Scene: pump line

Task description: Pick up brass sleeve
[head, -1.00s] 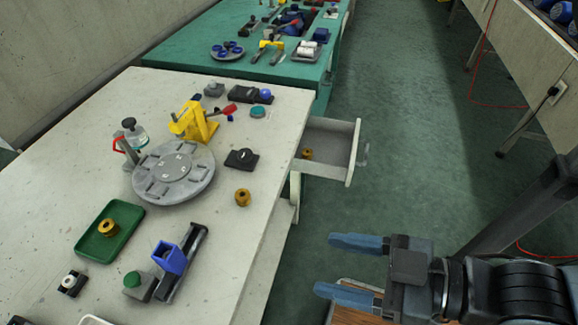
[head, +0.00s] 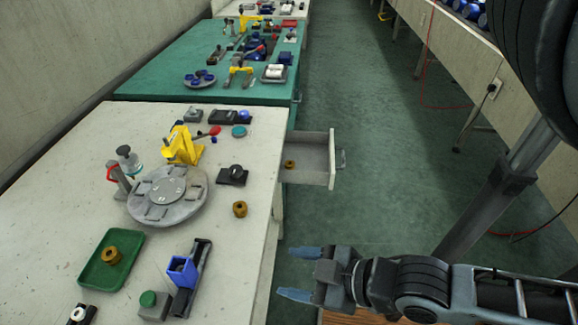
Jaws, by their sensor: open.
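Several brass-coloured sleeves show in the head view. One brass sleeve (head: 240,209) stands on the bare white table top (head: 226,262), right of the round grey fixture. Another brass sleeve (head: 111,254) sits in the green tray (head: 88,277) at the left. A third brass sleeve (head: 290,164) lies in the open drawer (head: 311,172) at the table's right side. My gripper (head: 296,274) is open and empty, with blue-grey fingers pointing left. It is beyond the right edge of the table, apart from all the sleeves.
The round grey fixture (head: 192,206), a yellow press (head: 183,147) and a blue holder (head: 182,270) stand on the white table. The drawer juts out over the green floor. A teal table (head: 170,72) stands behind. The aisle floor (head: 385,170) is clear.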

